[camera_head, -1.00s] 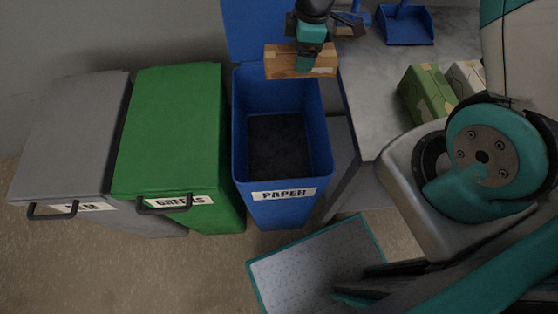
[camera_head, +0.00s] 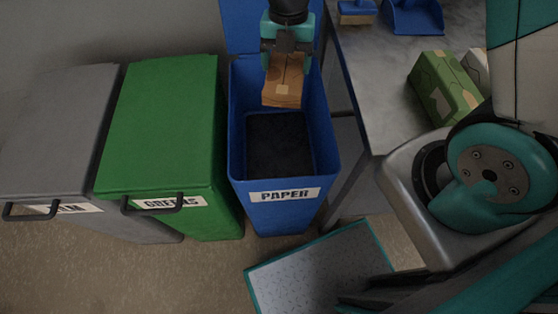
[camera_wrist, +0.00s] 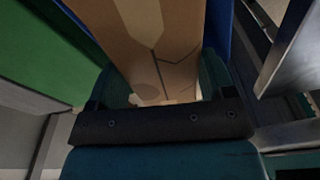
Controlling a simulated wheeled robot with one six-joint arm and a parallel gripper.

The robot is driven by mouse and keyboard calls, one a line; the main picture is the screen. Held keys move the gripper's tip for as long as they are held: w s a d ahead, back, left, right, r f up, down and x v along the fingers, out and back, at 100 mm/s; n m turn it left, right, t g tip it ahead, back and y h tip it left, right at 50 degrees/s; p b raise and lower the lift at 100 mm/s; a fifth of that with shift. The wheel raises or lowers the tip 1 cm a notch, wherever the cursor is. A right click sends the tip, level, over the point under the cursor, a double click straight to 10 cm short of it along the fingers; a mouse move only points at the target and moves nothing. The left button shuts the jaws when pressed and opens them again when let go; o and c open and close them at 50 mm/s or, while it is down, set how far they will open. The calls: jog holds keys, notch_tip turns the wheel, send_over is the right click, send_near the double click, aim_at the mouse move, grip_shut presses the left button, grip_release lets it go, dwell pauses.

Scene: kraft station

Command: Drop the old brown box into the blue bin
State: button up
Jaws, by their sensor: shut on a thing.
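The brown box (camera_head: 284,82) is in my gripper (camera_head: 287,62), which is shut on it. In the head view the box hangs over the back part of the open blue bin (camera_head: 282,196), labelled PAPER. The bin's lid stands open behind it. The bin's dark floor shows below the box and looks empty where visible. In the wrist view the brown box (camera_wrist: 165,45) fills the middle between the fingers of my gripper (camera_wrist: 165,90), with a strip of blue beside it. How far the box is above the rim is hard to tell.
A closed green bin (camera_head: 160,130) labelled GREENS and a closed grey bin (camera_head: 60,130) stand left of the blue bin. A grey table (camera_head: 375,80) on the right bears a green box (camera_head: 443,86), a pale box, a blue dustpan (camera_head: 413,16) and a brush (camera_head: 356,12).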

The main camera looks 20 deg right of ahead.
notch_tip(320, 180, down, 4)
jog(key=b, duration=0.3)
jog(key=shift+f, duration=0.1)
jog(key=o, duration=1)
jog(key=shift+r, duration=0.2)
notch_tip(320, 180, up, 17)
jog(key=w+d+p, duration=0.1)
jog(key=p, duration=0.1)
jog(key=shift+w, duration=0.4)
